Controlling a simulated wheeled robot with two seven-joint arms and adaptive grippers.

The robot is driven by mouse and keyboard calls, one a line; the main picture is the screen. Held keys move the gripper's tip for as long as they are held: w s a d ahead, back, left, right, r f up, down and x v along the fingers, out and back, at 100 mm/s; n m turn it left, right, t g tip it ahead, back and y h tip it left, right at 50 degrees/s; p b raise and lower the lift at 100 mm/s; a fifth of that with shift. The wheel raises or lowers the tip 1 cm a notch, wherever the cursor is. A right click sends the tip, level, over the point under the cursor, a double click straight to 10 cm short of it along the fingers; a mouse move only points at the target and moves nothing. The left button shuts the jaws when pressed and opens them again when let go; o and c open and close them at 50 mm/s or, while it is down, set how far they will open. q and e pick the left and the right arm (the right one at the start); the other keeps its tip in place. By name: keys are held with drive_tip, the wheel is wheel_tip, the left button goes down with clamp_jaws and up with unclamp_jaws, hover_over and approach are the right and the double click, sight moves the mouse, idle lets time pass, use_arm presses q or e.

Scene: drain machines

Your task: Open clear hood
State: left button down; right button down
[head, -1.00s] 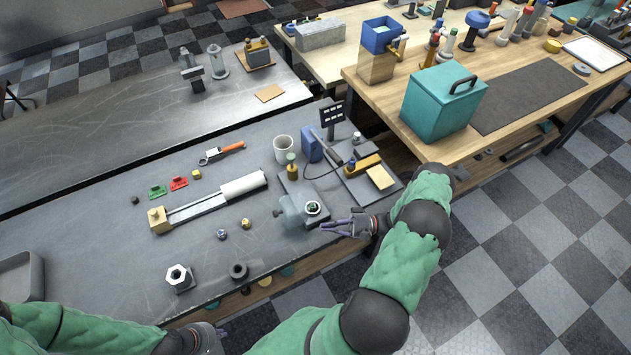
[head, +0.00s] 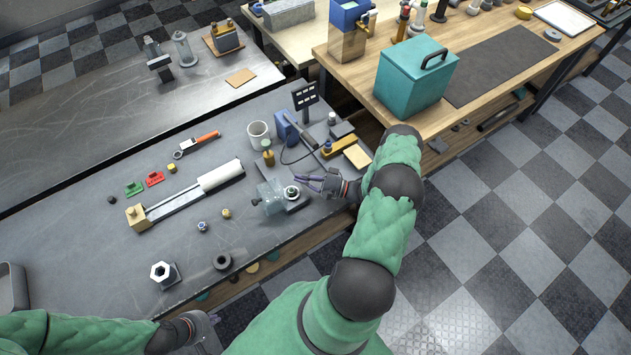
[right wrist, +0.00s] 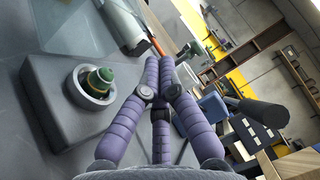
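A small grey machine with a clear, bluish see-through hood (head: 271,196) stands near the front edge of the dark bench. A round socket with a green part (head: 292,192) sits on its grey base beside the hood. In the right wrist view, a see-through panel (right wrist: 70,28), apparently the hood, is at the upper left, above the grey base (right wrist: 45,100) and the green-topped part (right wrist: 98,80). My right gripper (head: 305,184) is just right of and behind the socket. Its purple fingers (right wrist: 160,75) hold nothing visible, their tips close together. My left gripper (head: 205,325) is low at the picture's bottom, its fingers barely visible.
A white cup (head: 258,132), a small brass-coloured bottle (head: 268,158) and a blue device (head: 286,127) stand behind the machine. A long slide with a white cylinder (head: 220,176) lies to the left. A hex nut block (head: 163,273) and dark ring (head: 222,261) sit in front.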

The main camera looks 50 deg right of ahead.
sight(276, 183)
drive_tip(key=shift+w+a+r, duration=0.2)
drive_tip(key=shift+a, duration=0.75)
drive_tip(key=shift+w+a+r, duration=0.15)
drive_tip(key=shift+a, duration=0.75)
drive_tip(key=shift+w+a+r+n+g+h+p, duration=0.25)
drive_tip(key=shift+a+r+n+g+p, duration=0.35)
drive_tip(key=shift+p, duration=0.65)
drive_tip(key=shift+w+a+r+n+g+h+p, duration=0.1)
drive_tip(key=shift+a+r+n+g+h+p, duration=0.15)
drive_tip(key=shift+a+n+p, duration=0.35)
drive_tip(key=shift+a+f+g, duration=0.15)
drive_tip(key=shift+a+g, duration=0.05)
drive_tip(key=shift+g, duration=0.05)
drive_tip(key=shift+f, duration=0.1)
drive_tip(key=shift+d, duration=0.1)
